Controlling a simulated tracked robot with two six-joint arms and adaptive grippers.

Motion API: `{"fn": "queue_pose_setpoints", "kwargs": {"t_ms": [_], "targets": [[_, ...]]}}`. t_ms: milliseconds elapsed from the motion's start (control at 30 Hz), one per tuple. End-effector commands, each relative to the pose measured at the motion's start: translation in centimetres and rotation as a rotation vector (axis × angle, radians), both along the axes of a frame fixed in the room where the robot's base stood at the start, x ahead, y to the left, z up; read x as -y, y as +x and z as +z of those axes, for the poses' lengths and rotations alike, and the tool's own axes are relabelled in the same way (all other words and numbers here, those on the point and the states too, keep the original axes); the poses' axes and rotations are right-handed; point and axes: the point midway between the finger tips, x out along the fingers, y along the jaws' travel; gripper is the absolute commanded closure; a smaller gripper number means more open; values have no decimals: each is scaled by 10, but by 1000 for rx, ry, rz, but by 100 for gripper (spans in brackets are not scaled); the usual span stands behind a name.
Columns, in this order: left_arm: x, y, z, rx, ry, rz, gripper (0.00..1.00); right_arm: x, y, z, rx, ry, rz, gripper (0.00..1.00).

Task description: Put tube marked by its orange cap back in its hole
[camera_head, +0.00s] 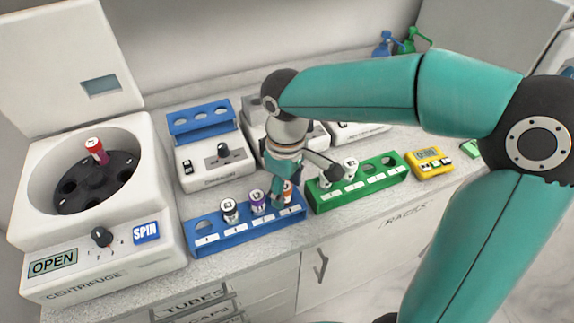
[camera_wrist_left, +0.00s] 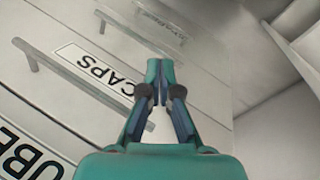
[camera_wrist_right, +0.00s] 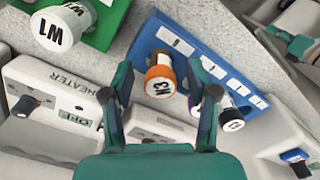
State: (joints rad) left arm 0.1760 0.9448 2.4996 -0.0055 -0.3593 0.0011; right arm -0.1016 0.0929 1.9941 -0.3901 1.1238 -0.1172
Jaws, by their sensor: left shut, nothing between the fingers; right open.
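The orange-capped tube (camera_head: 288,188) stands at the right end of the blue rack (camera_head: 190,243). In the right wrist view its orange cap (camera_wrist_right: 160,78) faces the camera; I cannot tell how deep the tube sits. My right gripper (camera_head: 283,190) is over that end of the rack. It is open, with its fingers (camera_wrist_right: 165,90) on either side of the cap and clear space beside it. My left gripper (camera_wrist_left: 160,75) is shut and empty before the drawers.
A green rack (camera_head: 345,193) with white-capped tubes stands to the right, beside a yellow timer (camera_head: 429,162). The open centrifuge (camera_head: 85,205) at left holds a red-capped tube (camera_head: 95,150). White block devices (camera_head: 213,160) stand behind the racks.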

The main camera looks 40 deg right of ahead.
Motion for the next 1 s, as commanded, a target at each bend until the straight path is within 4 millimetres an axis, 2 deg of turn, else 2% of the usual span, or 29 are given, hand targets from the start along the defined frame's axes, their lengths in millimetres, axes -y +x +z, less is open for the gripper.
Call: {"fn": "queue_pose_setpoints", "kwargs": {"t_ms": [300,500,700,1000], "targets": [[0,0,0,0,0,0,100,0,1,61,8,2,1,41],[0,0,0,0,0,0,100,0,1,94,4,1,1,41],[0,0,0,0,0,0,100,0,0,108,1,0,0,41],[0,0,-1,-1,0,0,100,0,0,108,1,0,0,41]]}}
